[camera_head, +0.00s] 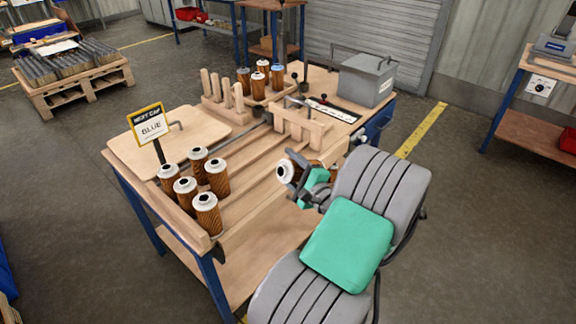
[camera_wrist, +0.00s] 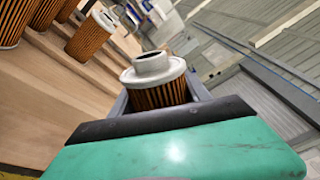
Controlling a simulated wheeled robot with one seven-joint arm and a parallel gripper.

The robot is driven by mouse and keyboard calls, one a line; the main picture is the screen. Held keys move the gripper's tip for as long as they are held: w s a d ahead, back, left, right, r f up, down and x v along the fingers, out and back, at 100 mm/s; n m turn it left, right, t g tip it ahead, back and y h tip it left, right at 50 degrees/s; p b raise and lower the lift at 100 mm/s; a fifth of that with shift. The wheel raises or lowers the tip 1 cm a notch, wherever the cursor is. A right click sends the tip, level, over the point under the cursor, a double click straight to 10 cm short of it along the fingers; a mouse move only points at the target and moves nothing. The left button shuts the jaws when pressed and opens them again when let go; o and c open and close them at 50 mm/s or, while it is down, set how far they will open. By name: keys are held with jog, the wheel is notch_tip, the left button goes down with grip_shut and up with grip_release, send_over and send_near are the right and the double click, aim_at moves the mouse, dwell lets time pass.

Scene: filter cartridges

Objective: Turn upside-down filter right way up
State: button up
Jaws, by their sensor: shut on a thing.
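My gripper (camera_head: 300,180) is shut on a filter cartridge (camera_head: 284,171) with a brown pleated body and a white cap. The held filter lies tilted on its side in the head view, its white end with a round neck facing left. In the wrist view the same filter (camera_wrist: 158,76) sits between the jaws, its white collar and neck showing; its far end is hidden. It is held above the workbench (camera_head: 254,268), near the bench's right side. Several other filters stand upright at the bench's front left, one of them nearest the front edge (camera_head: 208,216).
A wooden rack with pegs (camera_head: 300,128) is near the bench's middle. More filters (camera_head: 261,82) stand at the back, some with blue tops. A grey box (camera_head: 367,80) sits at the back right. The front right bench surface is clear.

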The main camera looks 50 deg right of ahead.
jog(key=m, duration=0.4)
jog(key=shift+m, duration=0.3)
jog(key=shift+m, duration=0.6)
jog(key=m, duration=0.5)
jog(key=shift+m, duration=1)
